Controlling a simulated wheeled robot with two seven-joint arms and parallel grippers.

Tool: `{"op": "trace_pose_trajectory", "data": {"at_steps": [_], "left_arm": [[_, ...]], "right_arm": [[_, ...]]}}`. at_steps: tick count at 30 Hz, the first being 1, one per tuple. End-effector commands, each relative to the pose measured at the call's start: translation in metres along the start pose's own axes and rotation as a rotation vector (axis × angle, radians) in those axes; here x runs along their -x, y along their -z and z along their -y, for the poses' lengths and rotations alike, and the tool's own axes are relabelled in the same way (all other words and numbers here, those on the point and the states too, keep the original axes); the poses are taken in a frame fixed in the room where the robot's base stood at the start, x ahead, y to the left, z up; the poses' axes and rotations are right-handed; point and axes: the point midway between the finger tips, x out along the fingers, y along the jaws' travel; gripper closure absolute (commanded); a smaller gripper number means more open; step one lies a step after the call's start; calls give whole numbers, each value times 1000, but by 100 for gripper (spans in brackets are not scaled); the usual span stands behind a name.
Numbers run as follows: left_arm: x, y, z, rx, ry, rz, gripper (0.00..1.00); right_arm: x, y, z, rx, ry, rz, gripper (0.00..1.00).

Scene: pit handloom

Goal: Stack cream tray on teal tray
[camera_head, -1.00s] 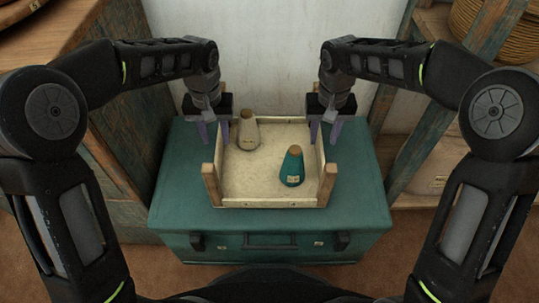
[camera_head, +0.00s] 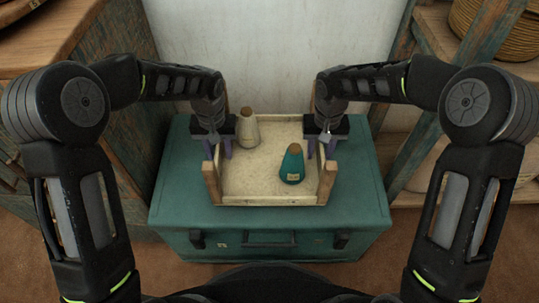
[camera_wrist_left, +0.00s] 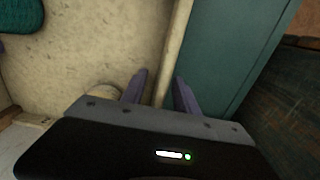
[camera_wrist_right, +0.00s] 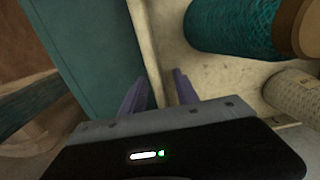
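The cream tray (camera_head: 270,190) rests on a teal chest (camera_head: 180,180), with wooden posts at its corners. My left gripper (camera_head: 218,150) is at its left wall, and my right gripper (camera_head: 320,150) is at its right wall. In the left wrist view the open fingers (camera_wrist_left: 160,88) straddle the wall (camera_wrist_left: 174,50). In the right wrist view the open fingers (camera_wrist_right: 160,85) straddle the other wall (camera_wrist_right: 146,45). Gaps show beside the walls. I cannot make out a separate teal tray.
A cream cone (camera_head: 248,130) stands at the tray's back left, and a teal cone (camera_head: 292,166) stands at its right. A wooden cabinet (camera_head: 75,60) is on the left. A shelf with a wicker basket (camera_head: 500,30) is on the right. A pale wall is close behind.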

Motion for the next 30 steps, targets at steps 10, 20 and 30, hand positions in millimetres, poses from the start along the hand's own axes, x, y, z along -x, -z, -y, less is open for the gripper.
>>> {"op": "trace_pose_trajectory", "data": {"at_steps": [10, 20, 30], "left_arm": [[-1, 0, 0, 1, 0, -1, 70], [-1, 0, 0, 0, 0, -1, 97], [0, 0, 0, 1, 0, -1, 100]], "right_arm": [[-1, 0, 0, 0, 0, -1, 70], [0, 0, 0, 0, 0, -1, 97], [0, 0, 0, 1, 0, -1, 100]]}}
